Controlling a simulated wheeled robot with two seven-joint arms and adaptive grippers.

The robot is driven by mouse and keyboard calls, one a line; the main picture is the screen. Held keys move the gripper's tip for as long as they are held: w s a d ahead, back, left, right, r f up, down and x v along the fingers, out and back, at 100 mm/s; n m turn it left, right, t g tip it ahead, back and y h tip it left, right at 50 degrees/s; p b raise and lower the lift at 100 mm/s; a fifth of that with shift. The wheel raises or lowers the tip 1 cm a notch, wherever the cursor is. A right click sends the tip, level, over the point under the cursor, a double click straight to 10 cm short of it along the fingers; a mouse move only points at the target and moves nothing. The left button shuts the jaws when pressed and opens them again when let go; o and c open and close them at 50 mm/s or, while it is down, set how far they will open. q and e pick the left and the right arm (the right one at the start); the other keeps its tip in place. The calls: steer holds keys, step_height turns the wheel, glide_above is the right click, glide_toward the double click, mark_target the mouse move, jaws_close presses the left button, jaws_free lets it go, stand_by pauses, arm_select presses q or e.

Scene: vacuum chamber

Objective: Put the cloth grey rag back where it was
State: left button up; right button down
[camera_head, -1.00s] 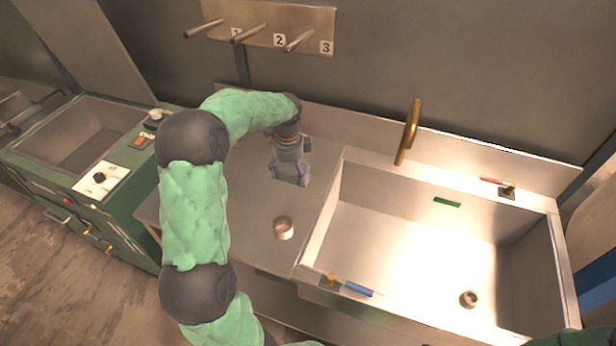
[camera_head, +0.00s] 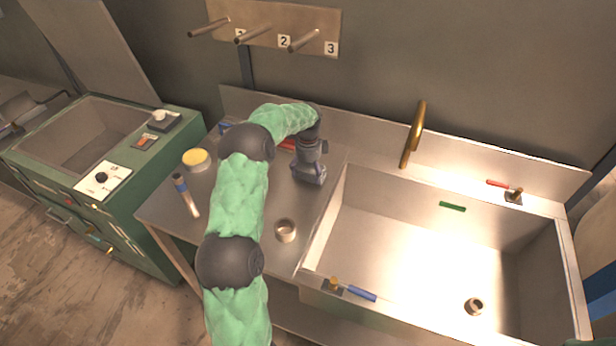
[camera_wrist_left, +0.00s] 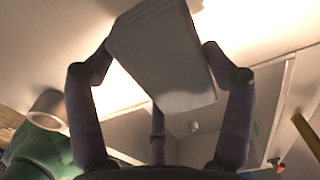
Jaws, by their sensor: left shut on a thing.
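The grey rag (camera_wrist_left: 165,55) shows in the left wrist view as a pale, folded, block-like bundle, tilted between my fingers. My left gripper (camera_head: 308,178) is shut on it; the fingers press on its two sides in the left wrist view. In the head view the gripper is over the steel counter (camera_head: 260,225), just left of the sink's left edge. The rag cannot be made out there, hidden by the gripper. My right gripper is not in view.
A small ring-shaped cup (camera_head: 286,230) stands on the counter in front of the gripper. A yellow-topped jar (camera_head: 196,159) and a tube (camera_head: 186,196) are at the left. The sink (camera_head: 400,240) is at the right, with a brass faucet (camera_head: 414,135) behind. Numbered pegs (camera_head: 270,30) are on the wall.

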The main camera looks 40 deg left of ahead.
mark_target(308, 170)
arm_select(q)
steer(key=shift+f, duration=1.2)
steer(key=shift+f, duration=0.1)
steer(key=o, duration=0.9)
step_height(308, 170, up, 12)
steer(key=shift+r+p, duration=0.1)
steer(key=shift+p, duration=1)
